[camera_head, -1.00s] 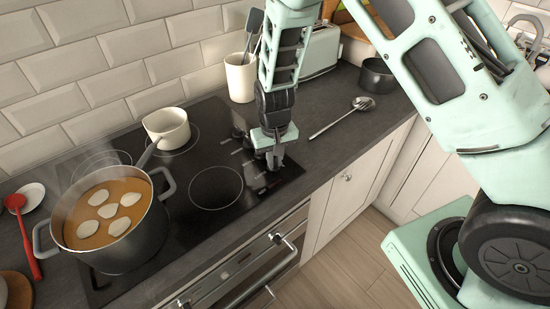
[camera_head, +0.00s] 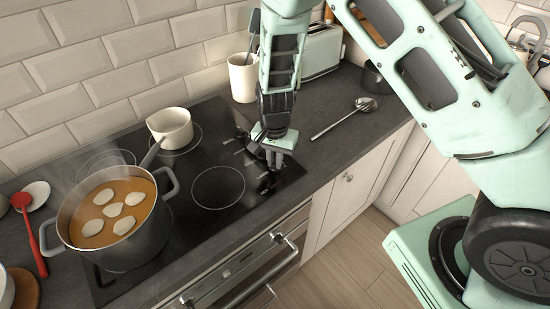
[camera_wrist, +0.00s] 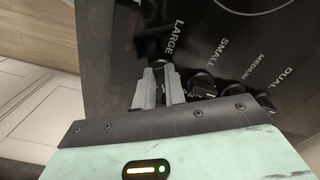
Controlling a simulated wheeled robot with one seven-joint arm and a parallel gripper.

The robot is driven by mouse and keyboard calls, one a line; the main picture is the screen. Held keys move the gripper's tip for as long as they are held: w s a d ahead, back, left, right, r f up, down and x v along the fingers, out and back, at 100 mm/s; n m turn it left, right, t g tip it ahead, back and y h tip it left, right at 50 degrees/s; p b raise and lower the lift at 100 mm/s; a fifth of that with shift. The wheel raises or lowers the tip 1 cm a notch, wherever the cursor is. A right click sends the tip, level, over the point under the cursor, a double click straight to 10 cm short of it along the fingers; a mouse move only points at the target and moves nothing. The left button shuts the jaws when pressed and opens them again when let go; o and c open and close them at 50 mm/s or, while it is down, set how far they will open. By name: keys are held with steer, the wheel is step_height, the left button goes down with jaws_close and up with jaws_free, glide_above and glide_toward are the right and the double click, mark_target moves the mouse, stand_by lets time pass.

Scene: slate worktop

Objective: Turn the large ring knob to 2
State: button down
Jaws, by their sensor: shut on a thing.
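The large ring knob (camera_wrist: 161,63) is a small dark knob at the "LARGE" label in the wrist view. My gripper (camera_wrist: 159,76) is shut on it, one pale finger on each side, and hides much of it. The knob's pointer and numbers cannot be read. In the head view my gripper (camera_head: 272,162) reaches down to the right part of the black cooktop (camera_head: 188,232) and covers the knob. Other dark knobs, by the labels "SMALL" (camera_wrist: 202,83), "MEDIUM" and "DUAL", stand to the right in the wrist view.
A steaming pot (camera_head: 126,250) of orange soup stands at the cooktop's left. A white saucepan (camera_head: 172,128) stands behind. A utensil crock (camera_head: 243,78), toaster (camera_head: 321,52) and slotted spoon (camera_head: 344,116) are on the worktop. The cooktop's front right ring is clear.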

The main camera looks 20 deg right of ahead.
stand_by(0.5)
steer(key=c, duration=1.5)
jaws_free()
steer(key=shift+o, duration=0.2)
steer(key=shift+r, duration=0.1)
step_height(320, 180, up, 17)
steer(key=b, duration=0.2)
steer(key=shift+r+b, duration=0.15)
steer(key=shift+b, duration=0.2)
